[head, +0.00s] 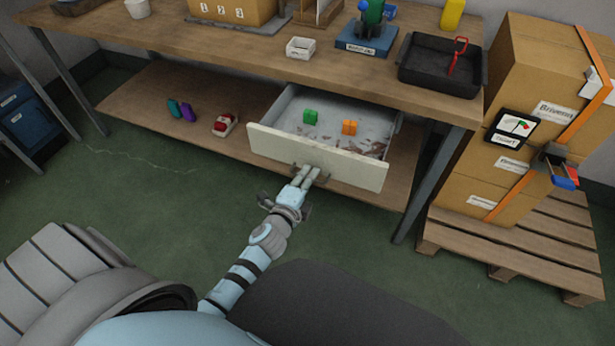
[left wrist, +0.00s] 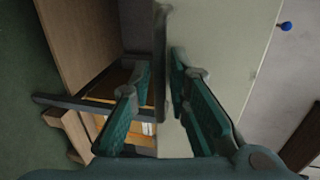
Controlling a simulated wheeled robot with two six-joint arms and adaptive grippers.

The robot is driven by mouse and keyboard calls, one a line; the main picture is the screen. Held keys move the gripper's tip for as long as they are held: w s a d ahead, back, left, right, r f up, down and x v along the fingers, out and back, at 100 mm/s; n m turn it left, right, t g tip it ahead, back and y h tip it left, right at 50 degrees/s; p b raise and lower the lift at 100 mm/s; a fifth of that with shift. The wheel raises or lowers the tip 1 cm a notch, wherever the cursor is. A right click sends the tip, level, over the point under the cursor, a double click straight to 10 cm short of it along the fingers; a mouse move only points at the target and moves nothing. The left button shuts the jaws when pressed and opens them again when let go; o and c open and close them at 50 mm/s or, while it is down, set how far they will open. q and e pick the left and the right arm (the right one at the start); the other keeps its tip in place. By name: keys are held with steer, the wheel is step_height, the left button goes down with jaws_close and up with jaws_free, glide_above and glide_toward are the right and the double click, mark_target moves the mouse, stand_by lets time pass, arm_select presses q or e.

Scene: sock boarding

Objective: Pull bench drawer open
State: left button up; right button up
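The bench drawer (head: 317,158) is pulled well out from under the bench top, its pale front facing me and its inside visible. The pale drawer front (left wrist: 215,60) is just beyond. My right gripper is not in view.
The bench top (head: 250,45) carries a black tray (head: 440,66), a white box (head: 300,48) and a blue stand (head: 367,40). A lower shelf (head: 150,112) holds small items. Stacked cartons (head: 545,80) stand on a pallet (head: 510,245) at right. Green floor is clear before the bench.

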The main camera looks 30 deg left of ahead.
arm_select(q)
steer(key=v, duration=1.2)
steer(key=s+f+n+g+p, duration=0.1)
steer(key=s+f+n+g, duration=0.4)
steer(key=f, duration=0.5)
steer(key=s+f+n+g+p, duration=0.2)
steer(key=s+f+n, duration=0.4)
steer(key=f, duration=0.5)
steer(key=s+a+f+n+g+p, duration=0.1)
steer(key=s+f+n+g+p, duration=0.1)
steer(key=s, duration=0.8)
steer(key=s+a+f+n+g+p, duration=0.2)
steer(key=s+g+p, duration=0.3)
steer(key=s, duration=0.6)
steer(key=shift+f+n+h, duration=0.4)
steer(key=shift+f+n, duration=0.4)
